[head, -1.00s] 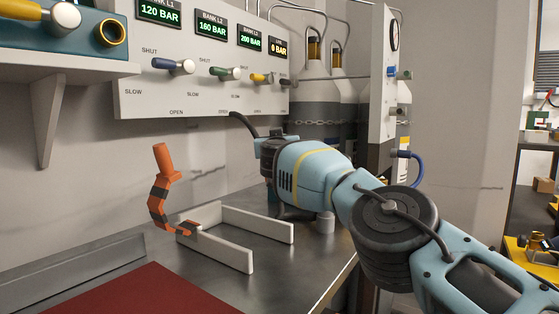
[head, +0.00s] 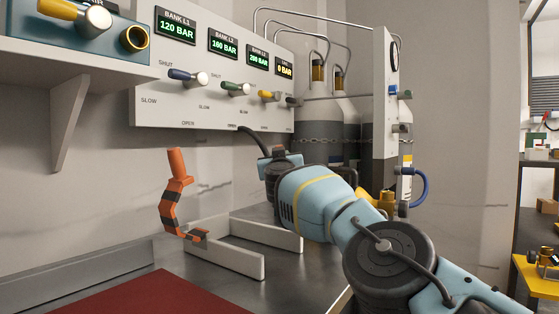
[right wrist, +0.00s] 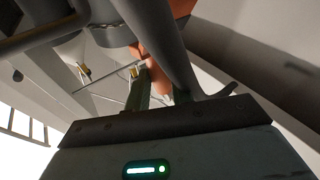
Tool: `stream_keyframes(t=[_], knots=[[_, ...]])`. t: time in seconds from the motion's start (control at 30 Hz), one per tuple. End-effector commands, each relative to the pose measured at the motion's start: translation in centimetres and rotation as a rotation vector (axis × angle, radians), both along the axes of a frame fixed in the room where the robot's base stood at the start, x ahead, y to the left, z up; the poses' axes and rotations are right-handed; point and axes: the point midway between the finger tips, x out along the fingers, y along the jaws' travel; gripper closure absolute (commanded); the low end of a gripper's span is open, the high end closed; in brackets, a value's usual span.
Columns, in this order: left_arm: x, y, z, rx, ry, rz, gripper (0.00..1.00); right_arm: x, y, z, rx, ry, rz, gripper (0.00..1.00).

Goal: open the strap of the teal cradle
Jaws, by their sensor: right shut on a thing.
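In the head view my right arm reaches in from the right, and its gripper is hidden behind its own links. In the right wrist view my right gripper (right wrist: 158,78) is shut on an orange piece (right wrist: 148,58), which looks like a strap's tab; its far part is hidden. No teal cradle can be made out clearly. An orange-and-black strap (head: 170,208) with an orange handle (head: 177,163) stands raised at a pale cradle frame (head: 228,258) on the bench, left of my arm and apart from it. My left gripper is not in view.
A valve panel (head: 150,75) with several handles and displays is on the wall behind. A teal block (head: 60,45) is on the shelf at upper left. Gas cylinders (head: 345,140) stand behind my arm. A red mat (head: 150,295) covers the front bench.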

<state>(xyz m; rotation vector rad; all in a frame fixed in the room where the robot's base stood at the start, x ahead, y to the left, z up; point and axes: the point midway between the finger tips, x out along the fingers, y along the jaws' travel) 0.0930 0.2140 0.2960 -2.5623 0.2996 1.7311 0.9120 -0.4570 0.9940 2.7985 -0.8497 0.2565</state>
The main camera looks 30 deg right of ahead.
Motion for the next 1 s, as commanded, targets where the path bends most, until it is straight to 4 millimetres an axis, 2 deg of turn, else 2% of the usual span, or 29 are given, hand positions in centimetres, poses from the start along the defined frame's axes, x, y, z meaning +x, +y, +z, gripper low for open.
stream_keyframes(t=[0.03,0.57,0.6,0.73,1.0], knots=[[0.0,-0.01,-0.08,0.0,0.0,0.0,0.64,0.2,0.44,-0.29,-0.005,0.005,0.008,1.0],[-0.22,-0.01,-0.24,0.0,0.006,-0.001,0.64,0.29,0.47,-0.61,-0.01,0.008,0.007,1.0],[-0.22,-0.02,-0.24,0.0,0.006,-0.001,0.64,0.29,0.47,-0.63,-0.009,0.008,0.007,0.72],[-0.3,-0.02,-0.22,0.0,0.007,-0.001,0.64,0.24,0.36,-0.52,-0.008,0.007,0.006,0.55],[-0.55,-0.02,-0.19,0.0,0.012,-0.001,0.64,0.12,0.12,-0.32,-0.008,0.003,0.001,0.55]])
